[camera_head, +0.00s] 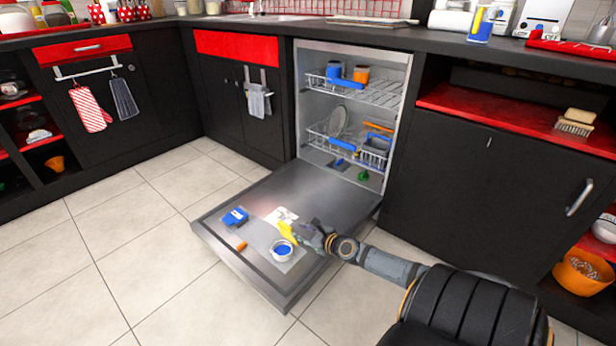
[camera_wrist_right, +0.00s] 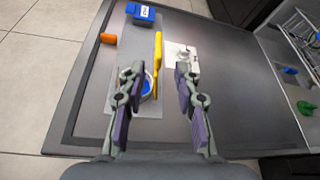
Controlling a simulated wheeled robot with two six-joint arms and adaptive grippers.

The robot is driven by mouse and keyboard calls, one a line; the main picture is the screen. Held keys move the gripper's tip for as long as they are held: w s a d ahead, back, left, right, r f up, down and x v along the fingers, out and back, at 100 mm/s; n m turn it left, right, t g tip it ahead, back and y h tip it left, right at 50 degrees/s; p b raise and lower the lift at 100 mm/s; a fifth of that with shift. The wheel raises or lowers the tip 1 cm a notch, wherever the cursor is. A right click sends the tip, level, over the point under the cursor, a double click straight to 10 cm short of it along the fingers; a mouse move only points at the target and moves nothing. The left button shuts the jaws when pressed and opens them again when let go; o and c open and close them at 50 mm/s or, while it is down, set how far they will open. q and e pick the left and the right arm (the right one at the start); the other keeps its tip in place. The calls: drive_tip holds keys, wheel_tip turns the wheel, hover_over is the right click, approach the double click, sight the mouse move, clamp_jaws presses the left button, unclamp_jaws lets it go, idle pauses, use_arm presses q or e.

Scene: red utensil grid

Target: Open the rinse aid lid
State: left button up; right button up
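The dishwasher door (camera_head: 240,260) is folded down flat. On its inner face is a grey dispenser panel (camera_wrist_right: 118,75) with a round white-rimmed blue part (camera_head: 281,250); in the right wrist view this part (camera_wrist_right: 147,86) is partly hidden behind a finger. A yellow elongated piece (camera_head: 287,232) sits beside it and shows narrow in the wrist view (camera_wrist_right: 157,50). Which part is the rinse aid lid, I cannot tell for sure. My right gripper (camera_wrist_right: 159,74) is open above the panel, its fingers apart around the yellow piece's near end; contact is unclear. My left gripper is not in view.
A blue box-like part (camera_head: 235,216), an orange piece (camera_head: 241,246) and a white patch (camera_head: 281,216) are also on the door. Dish racks (camera_head: 375,92) stand inside the dishwasher behind it. Clear tiled floor (camera_head: 130,250) lies to the left.

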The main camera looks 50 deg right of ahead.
drive_tip(key=shift+v, duration=1.95)
drive_tip(key=shift+a, duration=0.1)
